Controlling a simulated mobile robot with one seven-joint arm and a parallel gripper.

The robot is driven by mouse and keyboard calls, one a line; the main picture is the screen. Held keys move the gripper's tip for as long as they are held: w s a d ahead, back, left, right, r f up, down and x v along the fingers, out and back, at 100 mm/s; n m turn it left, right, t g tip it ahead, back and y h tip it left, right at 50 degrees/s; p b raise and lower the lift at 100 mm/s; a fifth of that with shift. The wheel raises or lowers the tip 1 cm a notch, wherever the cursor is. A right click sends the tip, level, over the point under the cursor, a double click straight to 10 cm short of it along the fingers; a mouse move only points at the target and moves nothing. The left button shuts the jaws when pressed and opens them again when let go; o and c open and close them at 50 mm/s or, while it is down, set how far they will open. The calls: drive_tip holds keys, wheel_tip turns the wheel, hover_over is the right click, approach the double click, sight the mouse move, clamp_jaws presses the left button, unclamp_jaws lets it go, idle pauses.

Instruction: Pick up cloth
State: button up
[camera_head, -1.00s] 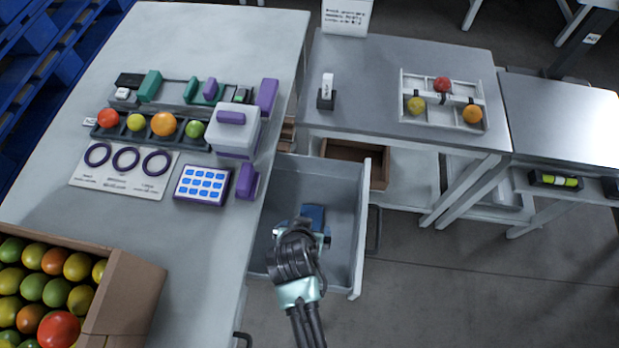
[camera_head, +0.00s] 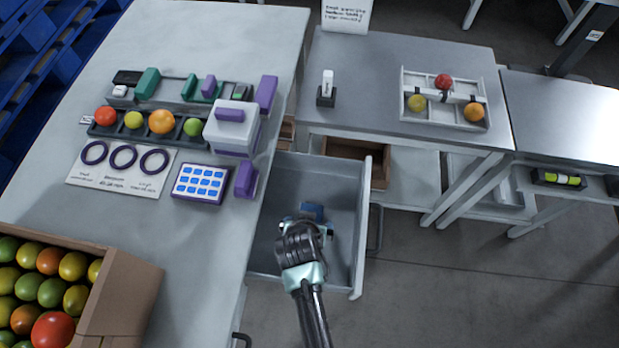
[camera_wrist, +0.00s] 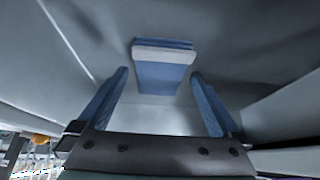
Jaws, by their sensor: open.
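The cloth (camera_head: 313,211) is a small folded blue piece lying in the open grey drawer (camera_head: 339,190). In the wrist view the cloth (camera_wrist: 163,72) shows blue with a pale band across it, ahead of the fingertips and centred between them. My gripper (camera_wrist: 158,80) is open and empty, with two blue fingers apart on either side. In the head view my gripper (camera_head: 306,222) is inside the drawer's opening, just in front of the cloth, and my wrist hides part of the drawer floor. I cannot tell how far the fingertips are above the drawer floor.
The drawer walls stand close around my gripper. A grey bench (camera_head: 370,85) stands behind.

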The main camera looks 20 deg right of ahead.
drive_tip(key=c, duration=1.3)
wheel_tip(320, 180, up, 10)
drive_tip(key=shift+r+p, duration=0.15)
drive_tip(key=shift+p, duration=0.95)
